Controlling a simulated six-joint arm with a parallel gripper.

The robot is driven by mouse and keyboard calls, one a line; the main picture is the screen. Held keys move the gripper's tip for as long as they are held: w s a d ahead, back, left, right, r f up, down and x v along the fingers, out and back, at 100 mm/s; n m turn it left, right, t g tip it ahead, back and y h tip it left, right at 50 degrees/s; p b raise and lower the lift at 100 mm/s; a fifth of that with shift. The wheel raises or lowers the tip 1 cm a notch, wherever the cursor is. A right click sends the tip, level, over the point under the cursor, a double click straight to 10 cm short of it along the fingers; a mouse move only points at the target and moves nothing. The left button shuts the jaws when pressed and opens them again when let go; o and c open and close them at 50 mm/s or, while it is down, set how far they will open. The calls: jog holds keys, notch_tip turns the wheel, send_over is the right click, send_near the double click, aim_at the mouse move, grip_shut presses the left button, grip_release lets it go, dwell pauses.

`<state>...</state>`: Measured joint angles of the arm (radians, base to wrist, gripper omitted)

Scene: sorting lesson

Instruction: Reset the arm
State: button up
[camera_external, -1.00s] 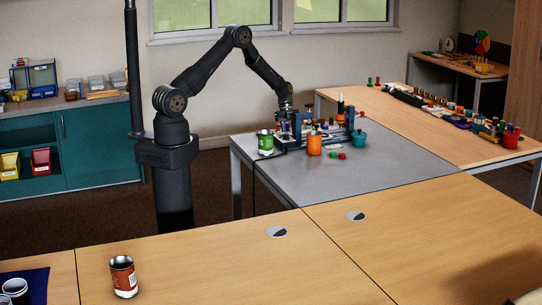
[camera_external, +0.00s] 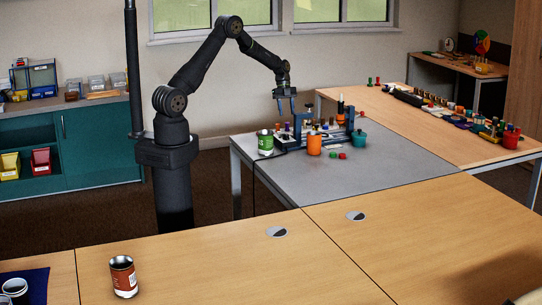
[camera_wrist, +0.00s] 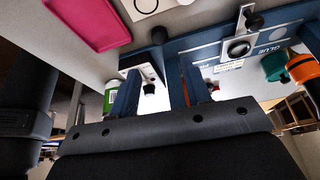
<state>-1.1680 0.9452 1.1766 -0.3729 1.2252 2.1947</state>
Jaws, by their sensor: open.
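My gripper (camera_external: 286,107) is open and points down above the back left part of the grey table (camera_external: 390,178). Nothing shows between its fingers. In the wrist view the two blue fingers (camera_wrist: 157,92) stand apart.
A teal pot (camera_external: 359,138) stands right of the rack. A red piece (camera_external: 342,156) and a green piece (camera_external: 333,155) lie in front. An open red can (camera_external: 123,276) stands on the near wooden table (camera_external: 220,270). The grey table's front is clear.

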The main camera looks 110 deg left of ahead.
jog(key=shift+s+a+r, duration=0.2)
jog(key=shift+r, duration=0.4)
jog(key=x, duration=1.2)
jog(key=shift+f, duration=0.15)
notch_tip(320, 180, up, 2)
jog(key=shift+r, duration=0.9)
